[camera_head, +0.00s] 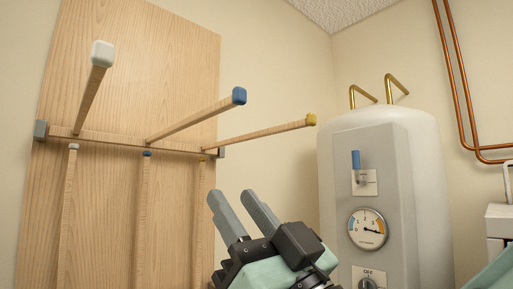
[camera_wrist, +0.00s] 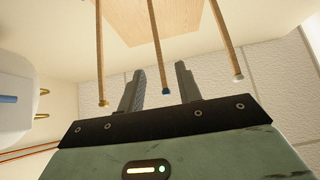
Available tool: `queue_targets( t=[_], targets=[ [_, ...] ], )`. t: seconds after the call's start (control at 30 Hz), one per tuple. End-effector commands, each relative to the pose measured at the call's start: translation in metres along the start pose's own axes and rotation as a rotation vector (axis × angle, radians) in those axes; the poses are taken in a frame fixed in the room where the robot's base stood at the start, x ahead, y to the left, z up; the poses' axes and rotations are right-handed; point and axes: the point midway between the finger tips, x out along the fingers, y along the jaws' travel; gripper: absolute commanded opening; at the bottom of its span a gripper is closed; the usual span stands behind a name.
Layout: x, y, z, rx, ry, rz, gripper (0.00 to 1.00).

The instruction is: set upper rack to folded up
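The upper rack is a wooden crossbar (camera_head: 118,141) on a wooden wall panel, with three rods projecting outward. Their tips are white (camera_head: 102,54), blue (camera_head: 239,96) and yellow (camera_head: 310,120). My gripper (camera_head: 231,194) is open and empty, below the blue and yellow rods and apart from them in the head view. In the wrist view my gripper (camera_wrist: 160,68) has its fingers spread; the blue-tipped rod (camera_wrist: 157,38) appears between them, the yellow-tipped rod (camera_wrist: 99,60) to the left and the white-tipped rod (camera_wrist: 224,42) to the right. No contact shows.
Below the crossbar, several thinner-looking rods (camera_head: 141,215) stand upright against the panel (camera_head: 110,270), with white, blue and yellow caps at their tops. A white boiler (camera_head: 420,190) with a gauge (camera_head: 367,229) and brass pipes stands at the right. Copper pipes (camera_head: 457,80) run behind.

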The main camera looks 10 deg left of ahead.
Motion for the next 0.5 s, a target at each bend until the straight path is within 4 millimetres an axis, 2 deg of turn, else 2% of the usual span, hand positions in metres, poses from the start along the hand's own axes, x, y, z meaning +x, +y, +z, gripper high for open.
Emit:
queue_targets(
  t=[0.1,0.27,0.5],
  targets=[
    [0.004,-0.003,-0.014,0.002,0.064,0.0,0.35],
    [0.015,-0.003,-0.017,0.002,0.077,0.001,0.35],
    [0.061,-0.003,-0.021,0.003,0.077,0.001,0.35]
  ],
)
